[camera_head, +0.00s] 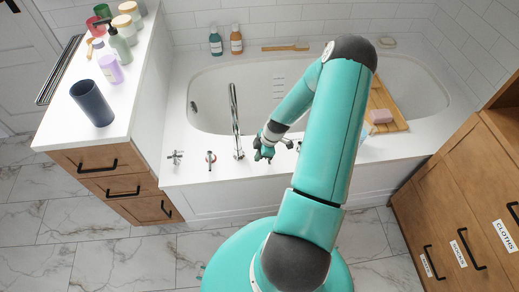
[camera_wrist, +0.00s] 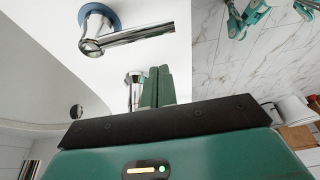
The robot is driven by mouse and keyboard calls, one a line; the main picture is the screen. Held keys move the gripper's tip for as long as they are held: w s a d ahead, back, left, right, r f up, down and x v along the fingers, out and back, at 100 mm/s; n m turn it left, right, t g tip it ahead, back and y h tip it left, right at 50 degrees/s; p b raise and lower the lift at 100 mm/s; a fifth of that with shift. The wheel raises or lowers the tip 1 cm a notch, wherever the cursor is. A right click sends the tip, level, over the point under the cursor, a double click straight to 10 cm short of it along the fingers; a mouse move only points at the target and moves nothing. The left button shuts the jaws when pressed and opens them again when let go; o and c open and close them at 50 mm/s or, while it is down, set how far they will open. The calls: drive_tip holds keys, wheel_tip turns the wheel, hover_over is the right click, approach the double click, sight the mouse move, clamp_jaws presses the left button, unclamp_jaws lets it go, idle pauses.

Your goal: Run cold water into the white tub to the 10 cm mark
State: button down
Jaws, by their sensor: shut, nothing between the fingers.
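The white tub (camera_head: 215,88) is set in a white surround. Its visible inside looks plain white and I make out no water. Faint marks (camera_head: 279,86) show on its far inner wall, too small to read. A tall chrome spout (camera_head: 234,115) stands on the front rim. A chrome lever tap (camera_wrist: 130,36) with a blue ring at its base shows in the wrist view. My gripper (camera_head: 264,154) is shut and empty beside the lever tap, right of the spout. Its fingertips (camera_wrist: 160,70) show apart from the lever, in front of another chrome fitting (camera_wrist: 134,88).
A cross-handled tap (camera_head: 175,157) and a red-ringed tap (camera_head: 210,159) stand left of the spout. A wooden tray (camera_head: 388,121) with a pink block spans the tub's right end. A counter (camera_head: 128,100) with bottles is at left, a wooden cabinet (camera_head: 445,200) at right.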

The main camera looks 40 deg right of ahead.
drive_tip(key=shift+s+d+f, duration=0.1)
drive_tip(key=shift+s+d, duration=0.35)
drive_tip(key=shift+d, duration=0.15)
drive_tip(key=shift+s+d+f, duration=0.1)
drive_tip(key=shift+s+d, duration=0.3)
drive_tip(key=shift+d, duration=0.2)
